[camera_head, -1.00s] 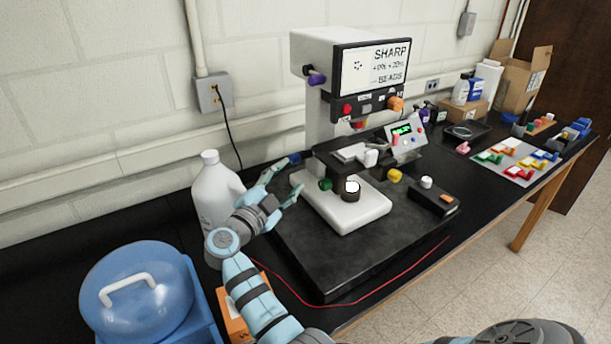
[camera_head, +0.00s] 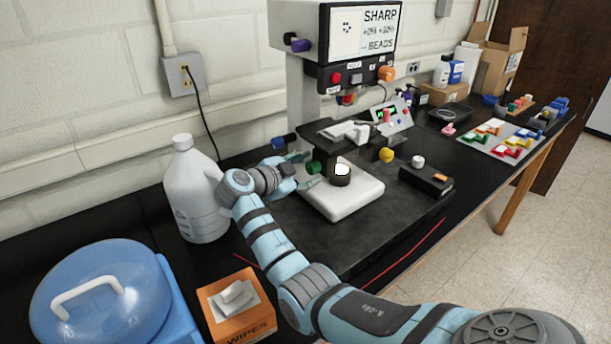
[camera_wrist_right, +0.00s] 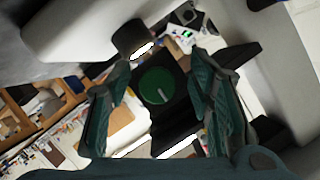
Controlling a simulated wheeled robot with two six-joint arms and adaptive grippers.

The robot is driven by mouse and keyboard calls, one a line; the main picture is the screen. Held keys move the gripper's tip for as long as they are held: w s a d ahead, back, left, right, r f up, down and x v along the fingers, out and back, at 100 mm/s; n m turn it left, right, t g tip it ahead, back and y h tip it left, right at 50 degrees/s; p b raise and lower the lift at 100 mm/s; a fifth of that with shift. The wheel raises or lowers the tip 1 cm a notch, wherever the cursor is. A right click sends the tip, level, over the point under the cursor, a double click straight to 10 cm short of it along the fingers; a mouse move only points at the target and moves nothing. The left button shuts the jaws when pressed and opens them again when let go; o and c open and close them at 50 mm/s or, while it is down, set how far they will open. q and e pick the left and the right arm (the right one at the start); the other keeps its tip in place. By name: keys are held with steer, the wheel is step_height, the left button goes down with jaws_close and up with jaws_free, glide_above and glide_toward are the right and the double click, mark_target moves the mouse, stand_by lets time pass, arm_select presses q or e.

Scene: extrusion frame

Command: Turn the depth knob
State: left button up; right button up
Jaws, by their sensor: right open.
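A white machine with a lit screen (camera_head: 362,32) stands on the bench. A green knob (camera_head: 314,167) sticks out of the left side of its stage block. In the right wrist view the green knob (camera_wrist_right: 157,86) is a round face with a pale line, on a dark block. My right gripper (camera_head: 304,171) is open, just left of this knob, its fingers on either side of the knob's line and apparently not touching it. Other knobs are yellow (camera_head: 386,155), blue (camera_head: 284,141), purple (camera_head: 300,45) and orange (camera_head: 387,74). No label names the depth knob legibly. My left gripper is out of view.
A white jug (camera_head: 196,195) stands close behind my right forearm. A wipes box (camera_head: 240,310) and a blue-lidded tub (camera_head: 100,290) are at the front left. A black control box (camera_head: 427,180) sits right of the white base (camera_head: 345,203).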

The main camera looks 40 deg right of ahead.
steer(key=shift+s+r, duration=0.35)
steer(key=shift+s, duration=0.15)
steer(key=shift+c, duration=0.6)
steer(key=shift+s, duration=0.1)
steer(key=c, duration=0.3)
steer(key=shift+a, duration=0.1)
jaws_close()
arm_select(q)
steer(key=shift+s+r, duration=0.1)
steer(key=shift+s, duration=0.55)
